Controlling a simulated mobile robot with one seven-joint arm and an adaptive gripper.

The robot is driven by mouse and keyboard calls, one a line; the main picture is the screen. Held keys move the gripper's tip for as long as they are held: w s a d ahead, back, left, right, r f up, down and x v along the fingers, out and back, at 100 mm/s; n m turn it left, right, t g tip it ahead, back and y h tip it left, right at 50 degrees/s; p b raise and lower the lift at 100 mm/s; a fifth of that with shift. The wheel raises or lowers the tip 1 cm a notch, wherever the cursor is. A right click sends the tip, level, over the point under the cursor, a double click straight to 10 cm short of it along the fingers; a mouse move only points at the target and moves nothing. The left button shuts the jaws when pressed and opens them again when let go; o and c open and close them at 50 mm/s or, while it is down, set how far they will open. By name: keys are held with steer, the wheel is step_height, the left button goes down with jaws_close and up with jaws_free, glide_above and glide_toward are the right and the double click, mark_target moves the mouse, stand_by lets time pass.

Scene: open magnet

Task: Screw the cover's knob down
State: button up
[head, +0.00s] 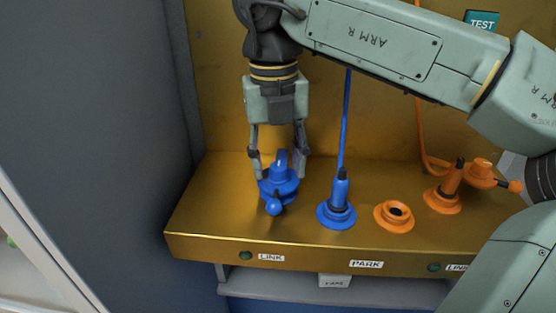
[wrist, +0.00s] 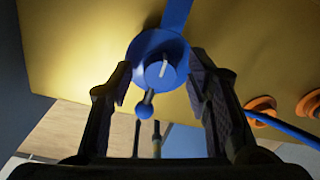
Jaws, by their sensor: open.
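The blue cover (head: 277,191) sits at the left end of the gold shelf, above a LINK label. Its round knob (head: 283,172) stands up in the middle, and a small blue ball (head: 274,207) sticks out toward the front. In the wrist view the knob (wrist: 160,74) shows a pale line on its face, with the ball (wrist: 145,109) below it. My gripper (head: 279,168) points down over the cover, its fingers open on either side of the knob. In the wrist view gaps show between knob and fingers. The cover's underside is hidden.
A blue plug (head: 338,201) with a cable stands close to the right. Beyond it are an empty orange socket (head: 395,215) and an orange plug (head: 445,194) with an orange cover (head: 481,173) beside it. A grey wall (head: 90,130) stands to the left.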

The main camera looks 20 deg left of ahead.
mark_target(276, 166)
step_height(276, 166, up, 7)
steer(key=shift+s+a+r, duration=0.1)
steer(key=shift+r, duration=0.05)
stand_by(0.6)
